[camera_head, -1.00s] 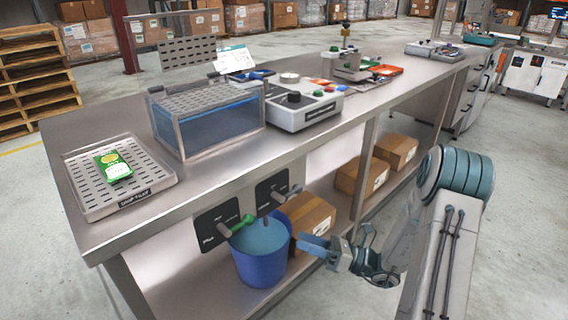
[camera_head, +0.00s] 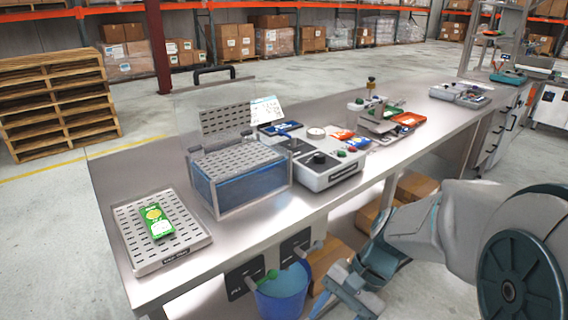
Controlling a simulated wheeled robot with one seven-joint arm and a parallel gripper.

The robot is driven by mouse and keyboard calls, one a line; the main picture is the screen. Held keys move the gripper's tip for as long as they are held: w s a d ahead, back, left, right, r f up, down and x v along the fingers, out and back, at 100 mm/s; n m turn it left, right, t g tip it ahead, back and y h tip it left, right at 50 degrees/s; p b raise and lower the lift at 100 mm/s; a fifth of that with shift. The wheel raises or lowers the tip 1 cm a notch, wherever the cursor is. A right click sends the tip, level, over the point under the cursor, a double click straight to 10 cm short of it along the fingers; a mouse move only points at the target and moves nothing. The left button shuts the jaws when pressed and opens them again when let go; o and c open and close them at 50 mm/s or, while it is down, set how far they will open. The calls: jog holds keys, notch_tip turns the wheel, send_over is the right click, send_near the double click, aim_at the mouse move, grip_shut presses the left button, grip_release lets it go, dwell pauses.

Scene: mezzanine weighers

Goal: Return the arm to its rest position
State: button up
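My arm comes in from the right edge, with a large dark round joint in front and a grey link reaching left to a bent blue-grey section. My gripper (camera_head: 345,288) is low in the picture, in front of the bench (camera_head: 150,286) and right of the blue bucket (camera_head: 283,292). No object shows in it. Its fingers are small and partly overlap the wrist, so their gap is unclear.
A perforated tray (camera_head: 188,246) with a green packet (camera_head: 157,221), a clear-walled water bath (camera_head: 240,183) and a grey weigher (camera_head: 325,174) stand on the bench. Cardboard boxes (camera_head: 415,187) sit on its lower shelf. Pallets (camera_head: 55,100) stand at left; floor beyond is clear.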

jog(key=d+r+n+t+h+p, duration=0.2)
jog(key=d+r+n+h+p, duration=0.1)
jog(key=r, duration=0.3)
jog(key=d+r+n+t+h+p, duration=0.2)
jog(key=d+r+n+t+p, duration=0.1)
jog(key=r, duration=0.3)
jog(key=shift+s+r+n+t+h, duration=0.3)
jog(key=shift+s+r+n+h, duration=0.1)
jog(key=shift+n, duration=0.2)
